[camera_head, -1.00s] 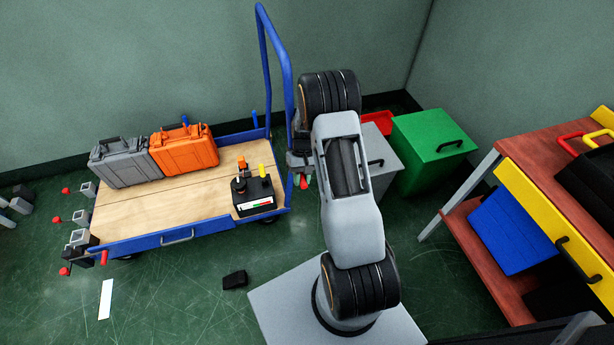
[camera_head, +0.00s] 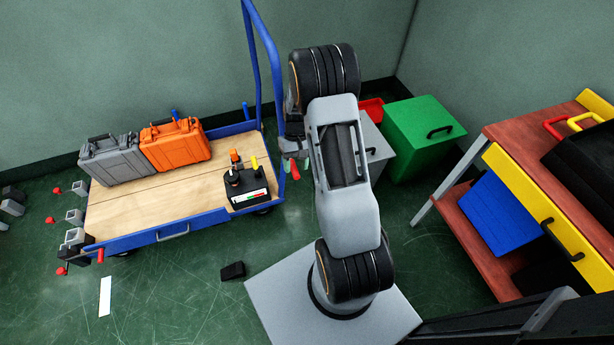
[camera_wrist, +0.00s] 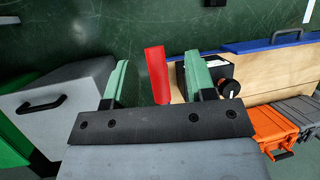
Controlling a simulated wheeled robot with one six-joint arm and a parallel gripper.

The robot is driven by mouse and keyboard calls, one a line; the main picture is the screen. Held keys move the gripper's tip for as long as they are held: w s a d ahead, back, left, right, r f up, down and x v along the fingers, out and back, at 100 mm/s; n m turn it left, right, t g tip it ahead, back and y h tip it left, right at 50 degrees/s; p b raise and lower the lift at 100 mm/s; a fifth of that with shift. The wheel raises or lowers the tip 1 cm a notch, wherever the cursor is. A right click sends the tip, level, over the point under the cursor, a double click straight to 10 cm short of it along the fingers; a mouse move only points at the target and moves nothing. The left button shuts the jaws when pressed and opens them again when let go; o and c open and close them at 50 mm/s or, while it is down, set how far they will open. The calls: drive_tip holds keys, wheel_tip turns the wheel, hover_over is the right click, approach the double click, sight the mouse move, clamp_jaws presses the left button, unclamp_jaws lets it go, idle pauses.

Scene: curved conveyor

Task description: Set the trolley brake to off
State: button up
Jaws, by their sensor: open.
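A blue-framed trolley (camera_head: 140,240) with a wooden deck stands left of my arm. A black box (camera_head: 247,199) with an orange lever (camera_head: 235,157) and a yellow lever (camera_head: 254,164) sits on its right end, with a red, white and green strip on its front. A red handle (camera_wrist: 157,74) shows between my open gripper's (camera_wrist: 158,78) green fingers in the wrist view; contact cannot be told. In the head view my gripper (camera_head: 292,152) is partly hidden by my arm near the trolley's right end, with a red piece (camera_head: 295,170) below it. No brake marking is readable.
An orange case (camera_head: 176,146) and a grey case (camera_head: 115,162) stand on the deck. Grey (camera_head: 377,150) and green (camera_head: 421,140) bins stand right of my arm, a red-brown bench (camera_head: 530,130) farther right. A black block (camera_head: 232,271) lies on the floor.

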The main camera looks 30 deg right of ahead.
drive_tip(key=s+r, duration=0.2)
drive_tip(key=s+r+p, duration=0.1)
drive_tip(key=r, duration=0.1)
drive_tip(key=shift+a, duration=0.3)
drive_tip(key=s+a+r+p, duration=0.1)
drive_tip(key=s+r, duration=0.3)
drive_tip(key=s, duration=0.5)
drive_tip(key=shift+a, duration=0.45)
